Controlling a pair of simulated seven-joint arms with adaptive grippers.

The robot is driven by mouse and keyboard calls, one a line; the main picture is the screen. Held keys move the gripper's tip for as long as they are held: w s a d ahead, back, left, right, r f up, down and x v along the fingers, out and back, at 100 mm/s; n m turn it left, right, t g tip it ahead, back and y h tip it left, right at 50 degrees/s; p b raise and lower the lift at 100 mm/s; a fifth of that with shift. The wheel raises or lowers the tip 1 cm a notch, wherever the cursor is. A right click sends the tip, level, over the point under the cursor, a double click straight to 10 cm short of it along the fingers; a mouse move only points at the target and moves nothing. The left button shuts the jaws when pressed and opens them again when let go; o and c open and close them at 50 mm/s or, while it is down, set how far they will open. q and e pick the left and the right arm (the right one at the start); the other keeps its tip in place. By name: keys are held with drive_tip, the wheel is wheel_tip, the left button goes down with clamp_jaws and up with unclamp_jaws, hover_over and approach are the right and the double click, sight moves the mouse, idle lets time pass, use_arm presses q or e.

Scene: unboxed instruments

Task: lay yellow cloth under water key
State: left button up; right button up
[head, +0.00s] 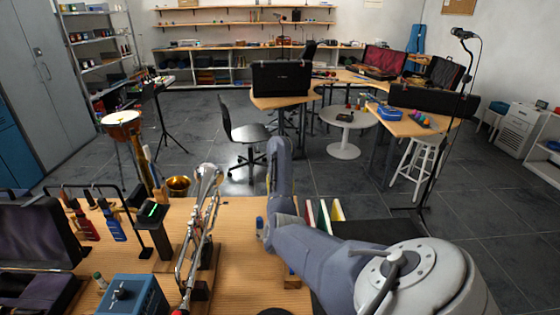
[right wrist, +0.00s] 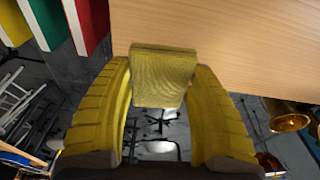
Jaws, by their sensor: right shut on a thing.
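The yellow cloth (right wrist: 163,82) is a folded, textured pad. In the right wrist view my right gripper (right wrist: 162,70) is shut on it, with a yellow ribbed finger on each side. The cloth is at the table edge, with floor visible below it. In the head view my right arm reaches over the table and hides the cloth and fingers. A silver trumpet (head: 203,232) rests on dark supports on the table, left of my right arm, its bell toward the far edge. Its water key is too small to make out. My left gripper is not in view.
The wooden table (head: 240,285) is bare between trumpet and arm. Red (head: 309,213) and green (head: 324,216) upright books stand right of the arm. A blue box (head: 133,295), bottles (head: 113,224) and a brass cup (head: 178,186) are to the left.

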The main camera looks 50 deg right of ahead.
drive_tip(key=shift+f, duration=3.4)
drive_tip(key=shift+f, duration=0.35)
drive_tip(key=shift+a+f, duration=0.1)
drive_tip(key=shift+f, duration=0.15)
drive_tip(key=o, duration=0.9)
drive_tip(key=shift+f, duration=0.15)
drive_tip(key=r, duration=0.5)
drive_tip(key=s+a+r, duration=0.1)
drive_tip(key=r, duration=1.1)
drive_tip(key=shift+s+a+r, duration=0.15)
drive_tip(key=shift+s+a, duration=0.05)
drive_tip(key=shift+a, duration=0.2)
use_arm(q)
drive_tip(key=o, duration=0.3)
use_arm(e)
drive_tip(key=shift+s+r, duration=0.1)
drive_tip(key=shift+r, duration=0.3)
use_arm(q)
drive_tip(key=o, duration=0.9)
use_arm(e)
drive_tip(key=shift+r, duration=0.1)
